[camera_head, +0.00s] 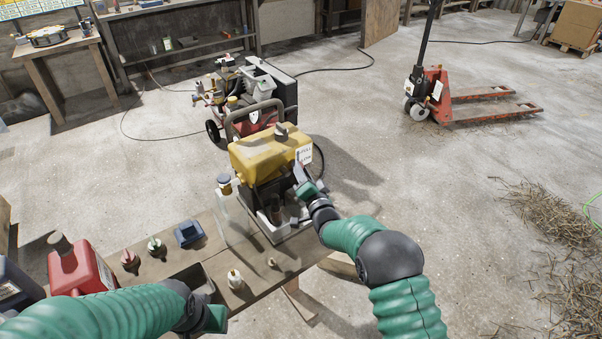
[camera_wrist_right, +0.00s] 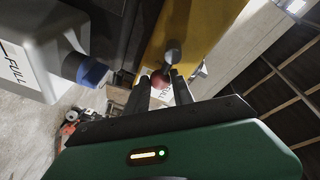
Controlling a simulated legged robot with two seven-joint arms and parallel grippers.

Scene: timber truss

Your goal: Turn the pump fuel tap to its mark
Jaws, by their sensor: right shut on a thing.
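The pump (camera_head: 268,155), with a yellow tank and dark body, stands on the far end of the wooden bench. My right gripper (camera_head: 300,178) is at its right side, below a white label (camera_head: 304,155). In the right wrist view my right gripper (camera_wrist_right: 161,92) is shut, with a small red knob (camera_wrist_right: 160,79) at its fingertips, which I take to be the fuel tap; a grey rounded part (camera_wrist_right: 172,56) sits just beyond. The tap's mark cannot be made out. My left gripper (camera_head: 205,316) is low over the bench's near end; its fingers are not clear.
A clear container (camera_head: 234,215) stands left of the pump; the wrist view shows a white container marked FULL (camera_wrist_right: 30,60). A red can (camera_head: 80,270), a blue block (camera_head: 188,233) and small knobbed pieces (camera_head: 235,279) are on the bench. A red pallet jack (camera_head: 440,98) stands on the floor.

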